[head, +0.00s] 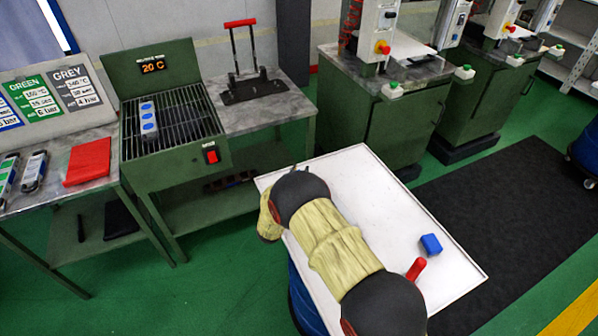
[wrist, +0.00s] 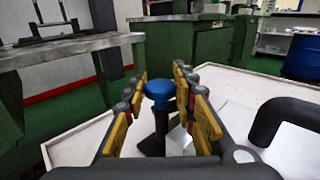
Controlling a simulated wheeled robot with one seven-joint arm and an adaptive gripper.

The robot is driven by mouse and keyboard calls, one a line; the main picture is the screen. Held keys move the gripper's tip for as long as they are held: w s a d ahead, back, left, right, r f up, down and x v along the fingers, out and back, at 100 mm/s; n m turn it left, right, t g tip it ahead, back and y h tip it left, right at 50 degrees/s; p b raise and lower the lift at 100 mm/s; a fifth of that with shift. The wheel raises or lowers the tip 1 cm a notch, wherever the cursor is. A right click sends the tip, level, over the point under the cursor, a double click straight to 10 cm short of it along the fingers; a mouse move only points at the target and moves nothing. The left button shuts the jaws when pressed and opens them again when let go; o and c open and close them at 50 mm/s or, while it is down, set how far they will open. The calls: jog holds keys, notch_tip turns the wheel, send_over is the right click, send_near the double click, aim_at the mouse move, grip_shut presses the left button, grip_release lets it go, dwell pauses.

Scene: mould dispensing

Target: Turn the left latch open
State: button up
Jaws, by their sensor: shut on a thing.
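In the wrist view, my gripper (wrist: 165,108) has its yellow-padded fingers on either side of a blue knob (wrist: 159,90), shut on it. A dark stem shows below the knob, above a white surface. The knob looks like the left latch, but its turned position is unclear. In the head view, my arm covers the middle of the white tabletop and hides the gripper and this knob. A blue block-like piece (head: 430,244) and a red handle-like piece (head: 416,268) show to the right of my arm. Whatever else lies under the arm is hidden.
The white tabletop (head: 455,262) has bare room at its right. A green heater bench with a grill (head: 180,140) stands at the left, beside a red-handled press tool (head: 250,85). Green cabinets (head: 390,125) stand behind. In the wrist view, a black curved bar (wrist: 285,112) is at the right.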

jog(key=n+t+y, duration=0.1)
jog(key=n+y, duration=0.2)
jog(key=y, duration=0.1)
jog(key=shift+d, duration=0.15)
jog(key=shift+n+y, duration=0.8)
jog(key=shift+y, duration=0.7)
jog(key=o, duration=1.1)
jog(key=shift+o, duration=0.2)
jog(key=shift+s, duration=0.1)
jog(key=s, duration=1.1)
jog(key=shift+s, duration=0.4)
